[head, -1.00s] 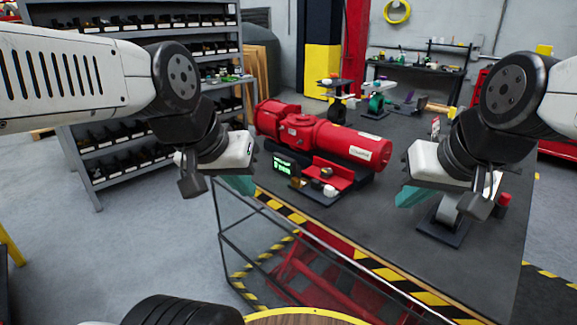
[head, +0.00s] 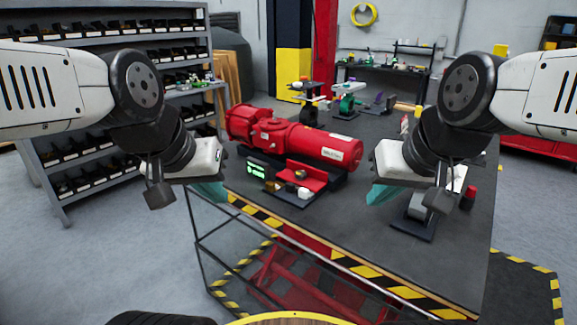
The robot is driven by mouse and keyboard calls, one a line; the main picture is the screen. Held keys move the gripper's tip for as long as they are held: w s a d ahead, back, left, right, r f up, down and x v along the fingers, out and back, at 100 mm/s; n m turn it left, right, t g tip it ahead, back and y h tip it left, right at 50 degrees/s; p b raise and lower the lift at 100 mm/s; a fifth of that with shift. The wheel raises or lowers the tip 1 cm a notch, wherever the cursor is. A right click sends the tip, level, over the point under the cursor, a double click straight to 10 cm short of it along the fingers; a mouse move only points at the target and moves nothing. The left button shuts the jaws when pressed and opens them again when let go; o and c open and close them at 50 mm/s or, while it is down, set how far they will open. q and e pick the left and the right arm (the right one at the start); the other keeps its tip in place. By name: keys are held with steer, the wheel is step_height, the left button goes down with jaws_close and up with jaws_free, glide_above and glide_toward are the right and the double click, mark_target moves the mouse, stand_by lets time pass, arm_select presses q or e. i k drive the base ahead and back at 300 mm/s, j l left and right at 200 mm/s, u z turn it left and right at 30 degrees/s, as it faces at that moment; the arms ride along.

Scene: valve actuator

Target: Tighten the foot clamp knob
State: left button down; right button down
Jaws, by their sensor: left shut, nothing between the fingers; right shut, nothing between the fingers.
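The red valve actuator (head: 290,138) lies on its side on a dark base on the table (head: 345,235). I cannot tell which part is the foot clamp knob. My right gripper (head: 378,194) is shut and empty above the table, right of the bracket. Both are apart from the actuator.
A grey stand with a dark base (head: 414,222) and a red cylinder (head: 468,197) stand by my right gripper. Small fixtures (head: 347,100) sit at the table's far end. Shelves with bins (head: 95,160) stand at the left. The table's front strip is clear.

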mark_target(301, 174)
steer(key=i+l+u, duration=0.1)
steer(key=u, duration=0.3)
steer(key=l+u, duration=0.35)
steer(key=i+l+u, duration=0.1)
steer(key=u, duration=0.3)
